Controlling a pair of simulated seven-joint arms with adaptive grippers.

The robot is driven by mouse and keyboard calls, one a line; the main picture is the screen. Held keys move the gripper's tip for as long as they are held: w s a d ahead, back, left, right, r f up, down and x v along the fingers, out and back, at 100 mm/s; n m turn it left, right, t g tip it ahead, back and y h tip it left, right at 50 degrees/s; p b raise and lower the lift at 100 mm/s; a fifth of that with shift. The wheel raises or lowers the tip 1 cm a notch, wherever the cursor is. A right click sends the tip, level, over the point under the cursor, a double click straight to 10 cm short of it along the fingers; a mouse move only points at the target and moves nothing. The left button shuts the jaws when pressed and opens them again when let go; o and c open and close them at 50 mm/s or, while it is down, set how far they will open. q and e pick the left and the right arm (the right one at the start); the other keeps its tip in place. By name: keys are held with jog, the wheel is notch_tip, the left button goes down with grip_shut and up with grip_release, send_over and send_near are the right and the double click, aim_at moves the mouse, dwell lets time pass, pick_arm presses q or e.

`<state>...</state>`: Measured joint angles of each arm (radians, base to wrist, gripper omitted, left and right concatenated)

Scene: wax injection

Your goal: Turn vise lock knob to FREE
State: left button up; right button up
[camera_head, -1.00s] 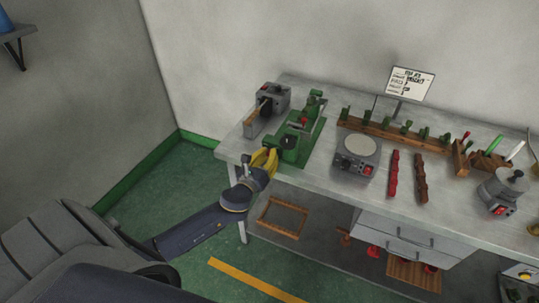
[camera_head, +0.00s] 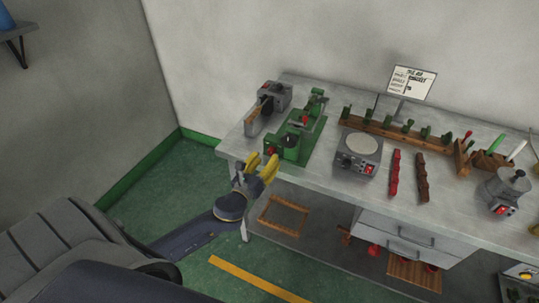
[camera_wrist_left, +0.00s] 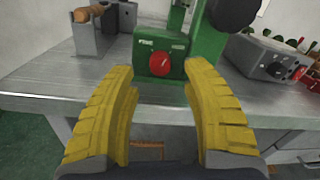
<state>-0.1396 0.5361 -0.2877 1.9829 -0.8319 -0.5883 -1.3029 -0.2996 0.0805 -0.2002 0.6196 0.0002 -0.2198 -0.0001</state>
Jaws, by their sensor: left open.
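The green vise (camera_head: 297,138) stands near the left end of the bench. Its red lock knob (camera_wrist_left: 188,66) is on the front face of the green base in the left wrist view, with small white labels at upper left and upper right that I cannot read surely. The knob also shows in the head view (camera_head: 270,151). My left gripper (camera_head: 263,163) is open and empty at the bench's front edge, with its yellow fingers pointing toward the knob. In the wrist view its fingers (camera_wrist_left: 163,85) are spread on either side below the knob, apart from it. My right gripper is not in view.
A grey machine (camera_head: 269,100) with a wooden handle stands left of the vise. A grey hotplate-like unit (camera_head: 358,157) stands to the right. A wooden rack (camera_head: 393,128) of green pieces lies behind. The bench front edge (camera_wrist_left: 50,103) passes just below the vise.

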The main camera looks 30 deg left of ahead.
pick_arm(q)
jog(key=s, duration=0.8)
jog(key=shift+s+d, duration=0.15)
jog(key=shift+d, duration=0.1)
jog(key=shift+o, duration=0.2)
